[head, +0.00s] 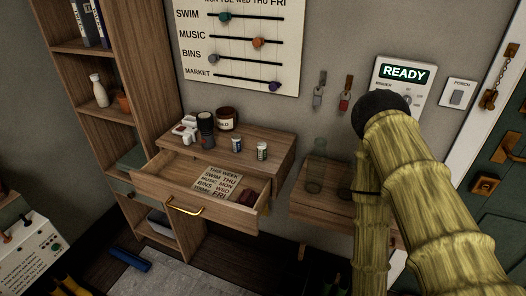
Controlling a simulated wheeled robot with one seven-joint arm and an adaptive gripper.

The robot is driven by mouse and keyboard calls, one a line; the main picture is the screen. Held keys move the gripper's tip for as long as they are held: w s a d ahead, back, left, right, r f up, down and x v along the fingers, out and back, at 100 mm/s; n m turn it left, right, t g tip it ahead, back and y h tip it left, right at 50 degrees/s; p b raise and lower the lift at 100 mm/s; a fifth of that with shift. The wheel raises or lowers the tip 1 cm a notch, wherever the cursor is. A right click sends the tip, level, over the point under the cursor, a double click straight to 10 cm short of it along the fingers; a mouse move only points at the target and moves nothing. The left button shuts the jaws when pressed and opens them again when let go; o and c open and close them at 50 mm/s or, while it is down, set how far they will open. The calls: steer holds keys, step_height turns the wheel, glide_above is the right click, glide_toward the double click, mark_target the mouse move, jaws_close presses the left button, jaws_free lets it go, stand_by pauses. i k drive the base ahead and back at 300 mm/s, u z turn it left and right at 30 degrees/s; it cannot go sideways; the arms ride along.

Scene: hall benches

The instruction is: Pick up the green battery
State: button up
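Two small upright cylinders that look like batteries stand on top of the wooden cabinet in the head view. The right one (262,151) has a pale body with a dark greenish band and is probably the green battery; its colour is hard to be sure of at this size. The left one (237,145) looks white and blue. They stand apart near the cabinet top's front edge, and nothing touches them. My arm's thick yellow-green links fill the right side of the view. My gripper cannot be made out in this frame.
An open drawer (155,190) juts out below the cabinet top (270,137), holding a note card (217,184) and a brown item. A dark cylinder (205,130), a labelled jar (227,120) and a white object (185,129) stand left of the batteries. Clear glassware (315,170) stands right.

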mark_target(261, 146)
steer(key=z, duration=0.1)
steer(key=k, duration=1.05)
steer(key=u, duration=1.15)
steer(key=i, duration=1.4)
steer(key=z, duration=0.75)
